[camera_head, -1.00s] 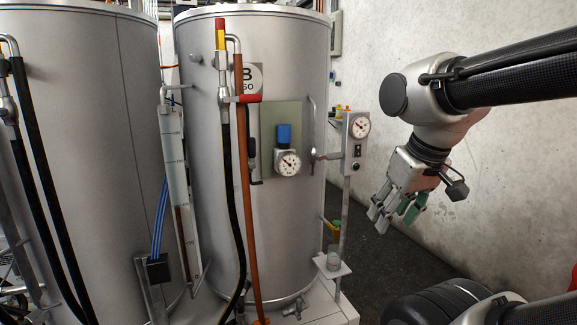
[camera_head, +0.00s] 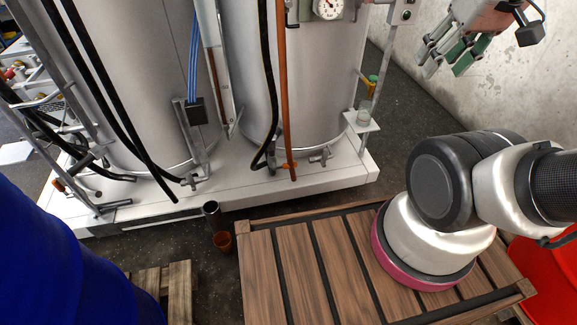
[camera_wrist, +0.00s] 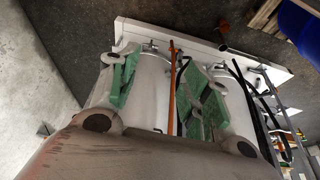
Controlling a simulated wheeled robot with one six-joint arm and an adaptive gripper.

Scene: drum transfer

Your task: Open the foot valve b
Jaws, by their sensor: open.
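Foot valve b (camera_head: 321,156) is a small grey metal tap low on the front of the right tank (camera_head: 310,80), just above the white plinth (camera_head: 300,187). A small fitting at the foot of that tank, likely the same valve (camera_wrist: 150,46), also shows in the wrist view. My gripper (camera_head: 443,60) is open and empty at the upper right, to the right of the tank and well apart from the valve. Its green-padded fingers (camera_wrist: 165,82) are spread in the wrist view. The upper part of the gripper is cut off in the head view.
An orange pipe (camera_head: 283,90) and a black hose (camera_head: 271,90) run down just left of the valve. A small shelf with a jar (camera_head: 361,124) stands to its right. The left tank has its own tap (camera_head: 191,181). A blue drum (camera_head: 50,265) fills the lower left. A concrete wall (camera_head: 520,100) is at right.

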